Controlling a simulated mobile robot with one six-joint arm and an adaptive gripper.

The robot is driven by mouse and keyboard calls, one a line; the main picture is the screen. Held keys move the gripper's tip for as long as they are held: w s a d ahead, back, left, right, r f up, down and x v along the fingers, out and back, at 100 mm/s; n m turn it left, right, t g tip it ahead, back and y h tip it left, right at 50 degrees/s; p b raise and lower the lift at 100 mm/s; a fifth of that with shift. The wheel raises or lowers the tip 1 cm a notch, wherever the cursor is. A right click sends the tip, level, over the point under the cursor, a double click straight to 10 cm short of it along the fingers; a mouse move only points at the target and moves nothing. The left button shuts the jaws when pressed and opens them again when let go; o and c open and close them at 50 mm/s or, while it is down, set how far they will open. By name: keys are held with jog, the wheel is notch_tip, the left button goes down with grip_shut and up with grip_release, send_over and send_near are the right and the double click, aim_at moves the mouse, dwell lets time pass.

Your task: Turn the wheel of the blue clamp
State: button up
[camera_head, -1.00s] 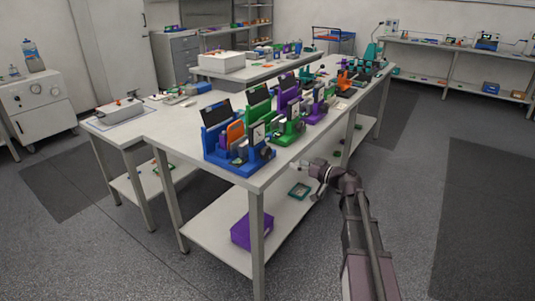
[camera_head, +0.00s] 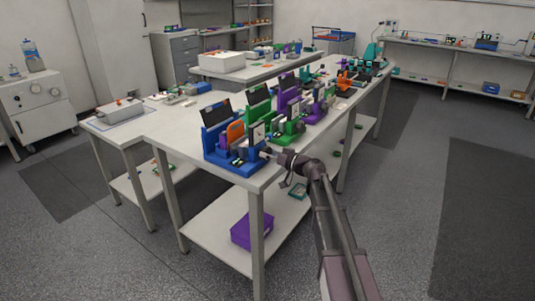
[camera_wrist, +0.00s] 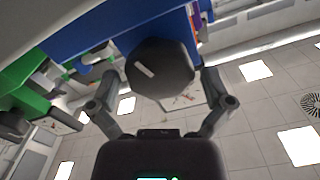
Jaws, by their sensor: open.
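The blue clamp (camera_head: 228,164) stands at the near end of the table, with an orange block (camera_head: 235,132) in it. It also shows in the wrist view as a blue body (camera_wrist: 120,28). Its dark wheel (camera_wrist: 160,68) carries a pale mark and faces my wrist camera. My gripper (camera_head: 268,155) is at the clamp's front right side in the head view. In the wrist view its two fingers (camera_wrist: 158,88) stand apart on either side of the wheel. The fingertips are close to the wheel's sides; I cannot tell whether they touch it.
A green clamp (camera_head: 285,130) stands right behind the blue one, and a purple clamp (camera_head: 318,108) beyond it. The green one is left of my fingers in the wrist view (camera_wrist: 30,90). The table's front edge (camera_head: 275,180) runs below my gripper. Floor to the right is free.

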jog(key=shift+w+a, duration=0.1)
jog(key=c, duration=1)
jog(key=shift+m, duration=1.4)
jog(key=o, duration=1)
